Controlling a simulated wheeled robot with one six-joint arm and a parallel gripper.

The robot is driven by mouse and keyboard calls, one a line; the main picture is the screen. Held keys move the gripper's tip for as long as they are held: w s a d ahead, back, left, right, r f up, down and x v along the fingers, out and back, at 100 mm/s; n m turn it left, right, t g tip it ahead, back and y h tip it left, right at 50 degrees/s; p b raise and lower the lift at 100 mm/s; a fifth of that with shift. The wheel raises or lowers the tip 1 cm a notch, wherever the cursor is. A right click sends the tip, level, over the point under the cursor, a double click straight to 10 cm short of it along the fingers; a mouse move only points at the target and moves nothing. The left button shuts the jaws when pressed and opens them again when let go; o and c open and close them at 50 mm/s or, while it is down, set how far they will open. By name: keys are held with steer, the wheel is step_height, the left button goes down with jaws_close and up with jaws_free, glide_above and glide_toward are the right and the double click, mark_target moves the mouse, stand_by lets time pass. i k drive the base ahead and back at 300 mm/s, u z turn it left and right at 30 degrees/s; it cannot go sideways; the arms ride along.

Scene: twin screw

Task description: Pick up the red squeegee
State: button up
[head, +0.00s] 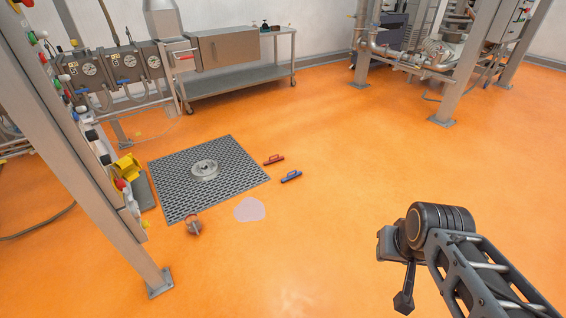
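The red squeegee (274,160) lies flat on the orange floor, just right of the grey grate mat. It looks small, with a bar-like handle. A similar blue squeegee (291,176) lies close by, a little nearer to me and to the right, apart from the red one. My arm reaches in from the lower right corner. My gripper (404,300) seems to be the dark part hanging below the arm's end, well apart from the red squeegee and nearer to me. Its fingers are too small and dark to read.
The grate mat (180,200) holds a round metal part (204,170). A pale puddle (249,209) and a small metal item with a red handle (193,226) lie in front. A steel post (85,170) stands left, a cart (240,80) behind. The floor right of the squeegees is clear.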

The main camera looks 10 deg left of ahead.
mark_target(272, 161)
steer(key=z, duration=0.85)
steer(key=k, duration=1.15)
steer(key=z, duration=0.85)
steer(key=i, duration=0.85)
steer(key=u, duration=0.55)
steer(key=i, duration=2.3)
steer(key=u, duration=0.7)
steer(key=i, duration=2.65)
steer(key=u, duration=0.7)
steer(key=i, duration=2.8)
steer(key=u, duration=1.4)
steer(key=i, duration=1.2)
steer(key=u, duration=2.2)
steer(key=i, duration=1.1)
steer(key=u, duration=0.8)
steer(key=i, duration=0.7)
steer(key=u, duration=0.1)
